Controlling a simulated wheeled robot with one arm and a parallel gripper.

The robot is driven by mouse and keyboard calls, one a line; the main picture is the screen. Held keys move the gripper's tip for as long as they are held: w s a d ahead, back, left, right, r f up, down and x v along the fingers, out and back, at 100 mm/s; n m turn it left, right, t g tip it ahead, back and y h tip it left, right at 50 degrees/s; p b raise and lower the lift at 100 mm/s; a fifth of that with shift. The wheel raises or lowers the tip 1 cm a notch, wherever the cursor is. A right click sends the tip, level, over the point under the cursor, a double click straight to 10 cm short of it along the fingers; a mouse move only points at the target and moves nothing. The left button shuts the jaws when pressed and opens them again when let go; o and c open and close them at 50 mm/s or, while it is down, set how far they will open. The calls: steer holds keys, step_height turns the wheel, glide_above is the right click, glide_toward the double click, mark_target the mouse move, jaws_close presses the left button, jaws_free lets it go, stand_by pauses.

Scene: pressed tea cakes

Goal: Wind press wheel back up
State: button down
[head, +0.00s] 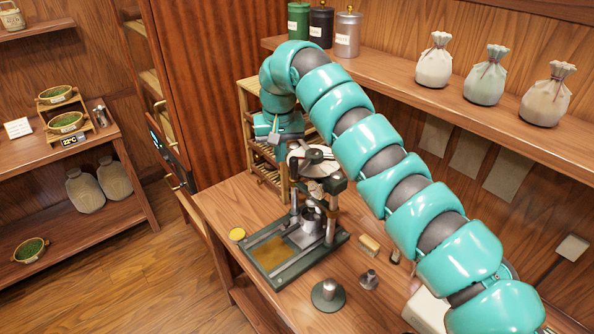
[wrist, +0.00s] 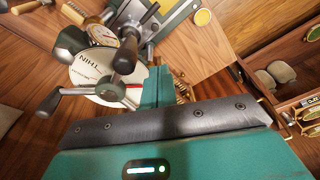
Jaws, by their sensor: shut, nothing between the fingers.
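The press (head: 331,205) stands on the wooden bench, with upright columns on a dark green base. On top is its wheel, which shows in the wrist view with metal spokes and dark knobs (wrist: 125,56). A white disc (wrist: 84,76) lettered "THIN" lies below the spokes. A metal mould (head: 309,215) sits between the columns. My gripper (wrist: 154,82) is shut and empty, its teal fingers over the disc's edge, just beside the nearest knob. Whether they touch the knob or a spoke, I cannot tell. In the head view, my arm and the press top partly hide the fingertips.
A round stand (head: 328,295), a small funnel-like metal piece (head: 369,280) and a wooden block (head: 368,244) lie right of the press. A yellow disc (head: 237,234) is at the bench's left edge. A shelf with cloth bags (head: 484,76) runs behind. A tall cabinet (head: 215,80) stands at back left.

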mark_target(296, 159)
steer(key=shift+s+d+b, duration=0.6)
steer(key=shift+d+b, duration=0.25)
steer(key=shift+b, duration=0.3)
steer(key=shift+s+d+f+b, duration=0.1)
steer(key=shift+s+d+b, duration=0.15)
steer(key=shift+d+b, duration=0.2)
steer(key=shift+s+d, duration=0.25)
steer(key=shift+d, duration=0.05)
steer(key=shift+s+d+r, duration=0.25)
steer(key=shift+d, duration=0.05)
steer(key=shift+s+d+f+p, duration=0.1)
steer(key=shift+s+d+p, duration=0.1)
steer(key=shift+s+p, duration=0.2)
steer(key=shift+d, duration=0.3)
